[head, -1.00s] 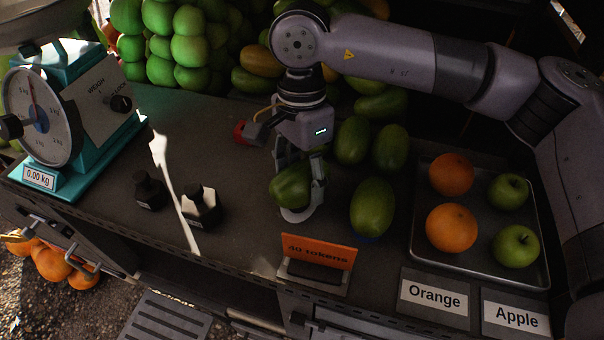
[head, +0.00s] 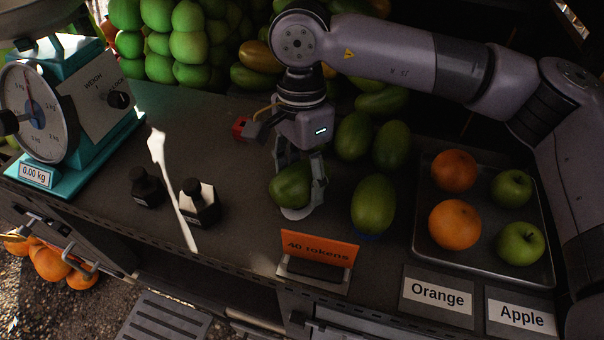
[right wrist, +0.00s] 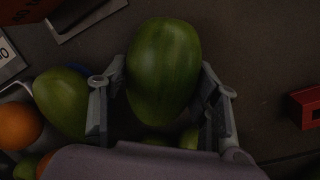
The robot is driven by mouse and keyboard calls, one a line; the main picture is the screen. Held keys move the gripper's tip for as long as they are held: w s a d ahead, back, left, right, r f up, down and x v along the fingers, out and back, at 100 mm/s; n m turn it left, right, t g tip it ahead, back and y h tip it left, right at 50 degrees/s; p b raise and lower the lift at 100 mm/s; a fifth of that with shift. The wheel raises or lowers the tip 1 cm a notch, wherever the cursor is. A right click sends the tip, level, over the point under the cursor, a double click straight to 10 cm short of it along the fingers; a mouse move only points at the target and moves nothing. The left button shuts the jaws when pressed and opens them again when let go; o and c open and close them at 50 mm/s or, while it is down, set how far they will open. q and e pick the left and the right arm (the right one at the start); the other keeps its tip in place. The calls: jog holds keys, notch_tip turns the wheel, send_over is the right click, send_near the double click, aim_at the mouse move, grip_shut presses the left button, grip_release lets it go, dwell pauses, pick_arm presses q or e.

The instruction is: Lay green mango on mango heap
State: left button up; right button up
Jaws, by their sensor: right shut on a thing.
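The green mango (head: 290,184) is between the fingers of my right gripper (head: 300,188), low over the dark counter in the head view. In the right wrist view the mango (right wrist: 164,72) fills the space between both fingers (right wrist: 160,95). I cannot tell if it touches the counter. A stacked heap of light green fruit (head: 175,45) stands at the back left. Larger green fruit (head: 373,204) lies right of the gripper, with more behind it (head: 390,145). I cannot tell which pile is the mango heap. My left gripper is not in view.
A teal scale (head: 70,95) and two dark weights (head: 199,203) are at left. An orange price sign (head: 318,248) stands at the front edge. A metal tray (head: 480,262) of oranges and apples is at right. A red object (head: 241,128) lies behind the gripper.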

jog(key=shift+f+b, duration=0.25)
jog(key=shift+b, duration=0.05)
dwell(0.6)
jog(key=o, duration=0.9)
jog(key=shift+o, duration=0.2)
jog(key=shift+r+p, duration=1.05)
jog(key=shift+r, duration=1.95)
